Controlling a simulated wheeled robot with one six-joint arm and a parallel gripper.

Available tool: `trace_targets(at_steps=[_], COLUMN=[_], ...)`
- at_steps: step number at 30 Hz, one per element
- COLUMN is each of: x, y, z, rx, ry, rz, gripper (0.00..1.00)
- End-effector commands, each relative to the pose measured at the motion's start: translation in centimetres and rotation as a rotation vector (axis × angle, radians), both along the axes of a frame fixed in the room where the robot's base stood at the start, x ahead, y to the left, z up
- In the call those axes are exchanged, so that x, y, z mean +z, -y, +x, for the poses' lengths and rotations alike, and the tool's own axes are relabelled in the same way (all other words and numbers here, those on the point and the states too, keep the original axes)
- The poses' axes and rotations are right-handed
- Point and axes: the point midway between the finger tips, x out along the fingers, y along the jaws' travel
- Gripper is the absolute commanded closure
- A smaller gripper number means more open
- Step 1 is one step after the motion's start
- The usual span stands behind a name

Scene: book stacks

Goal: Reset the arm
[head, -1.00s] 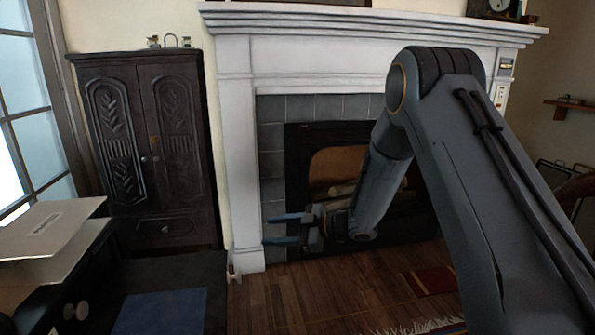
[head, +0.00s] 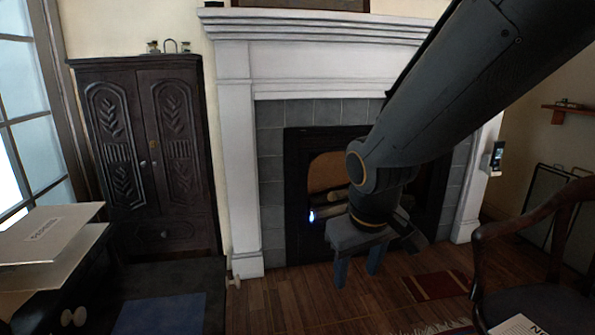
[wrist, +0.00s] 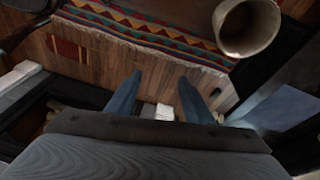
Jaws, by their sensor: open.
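My gripper (head: 358,268) hangs in front of the fireplace in the head view, with its two blue-grey fingers pointing down and set apart. In the wrist view my gripper (wrist: 158,95) shows both fingers spread over the wooden floor. Nothing is held between them. A small white item shows beyond the gap near the gripper's body, and I cannot tell what it is. My arm comes in from the upper right and bends at the joint above the gripper.
The fireplace (head: 270,150) stands behind my arm. A dark carved cabinet (head: 145,150) is at left, with books (head: 48,232) on dark furniture in front. A wooden chair (head: 540,290) stands at right. The wrist view shows a patterned rug (wrist: 150,25) and a round container (wrist: 247,27).

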Motion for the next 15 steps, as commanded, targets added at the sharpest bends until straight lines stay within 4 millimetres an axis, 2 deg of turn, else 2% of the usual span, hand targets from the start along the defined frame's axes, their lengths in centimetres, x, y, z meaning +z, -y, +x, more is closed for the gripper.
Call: trace_targets(at_steps=[1,3,12,15], x=[0.1,0.1,0.3,1.2], y=[-0.1,-0.2,-1.0,-0.6], z=[-2.0,-4.5,-13.4,-13.5], rx=[-0.020,-0.046,-0.118,-0.138], ry=[-0.038,-0.094,-0.291,-0.298], rz=[0.011,0.023,0.084,0.083], gripper=[0.53,0.53,0.53,0.53])
